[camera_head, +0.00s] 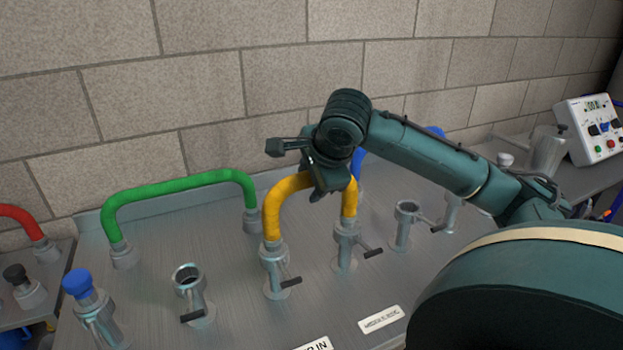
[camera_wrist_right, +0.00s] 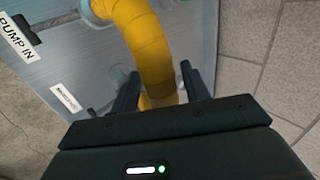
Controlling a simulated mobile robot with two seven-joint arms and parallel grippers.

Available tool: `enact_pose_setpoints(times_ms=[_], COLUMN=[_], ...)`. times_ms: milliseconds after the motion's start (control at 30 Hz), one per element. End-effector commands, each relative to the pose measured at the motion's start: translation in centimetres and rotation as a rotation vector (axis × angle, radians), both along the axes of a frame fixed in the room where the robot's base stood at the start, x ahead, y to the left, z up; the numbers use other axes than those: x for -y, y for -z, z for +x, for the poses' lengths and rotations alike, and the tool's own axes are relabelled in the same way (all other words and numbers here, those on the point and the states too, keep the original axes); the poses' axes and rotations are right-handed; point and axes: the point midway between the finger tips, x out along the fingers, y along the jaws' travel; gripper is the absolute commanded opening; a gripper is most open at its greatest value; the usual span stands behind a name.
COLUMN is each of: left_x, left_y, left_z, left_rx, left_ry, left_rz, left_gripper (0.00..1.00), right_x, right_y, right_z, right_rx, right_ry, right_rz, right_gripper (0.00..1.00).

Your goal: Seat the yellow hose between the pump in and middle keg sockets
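The yellow hose (camera_head: 274,211) stands as an upright arch, its left end at one metal socket (camera_head: 276,271) and its right end at another (camera_head: 346,252). Both ends meet the sockets' tops; how deep they sit I cannot tell. The PUMP IN label (camera_head: 315,344) and a smaller label (camera_head: 381,319) lie in front of these sockets. My right gripper (camera_head: 336,184) is at the top of the arch and hides part of it. In the right wrist view the yellow hose (camera_wrist_right: 155,60) passes between the fingers (camera_wrist_right: 160,80), closely flanked by both. My left gripper is out of view.
A green hose (camera_head: 180,188) arches at the left behind an empty socket (camera_head: 189,282) and a blue-capped one (camera_head: 78,283). Another open socket (camera_head: 405,220) stands right of the yellow hose. A blue hose (camera_head: 357,163) is partly hidden behind my arm. A control box (camera_head: 590,128) stands far right.

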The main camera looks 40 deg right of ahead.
Motion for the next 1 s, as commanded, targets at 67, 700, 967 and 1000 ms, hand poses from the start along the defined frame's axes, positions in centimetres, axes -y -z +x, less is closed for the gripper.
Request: enact_pose_setpoints(times_ms=[67,700,967,1000], left_x=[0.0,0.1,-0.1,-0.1], left_y=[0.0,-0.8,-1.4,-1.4], left_z=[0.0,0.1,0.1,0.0], left_rx=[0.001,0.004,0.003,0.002], left_ry=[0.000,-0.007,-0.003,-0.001], left_rz=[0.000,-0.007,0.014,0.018], left_gripper=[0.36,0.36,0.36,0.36], right_x=[0.0,-0.9,-1.8,-1.8], right_y=[0.0,-4.9,-9.3,-9.8], right_z=[0.0,-3.0,-5.9,-6.2], right_rx=[-0.001,0.003,0.003,0.002], right_ry=[0.000,0.000,-0.002,-0.001], right_rz=[0.000,-0.002,-0.001,-0.001], right_gripper=[0.53,0.55,0.55,0.55])
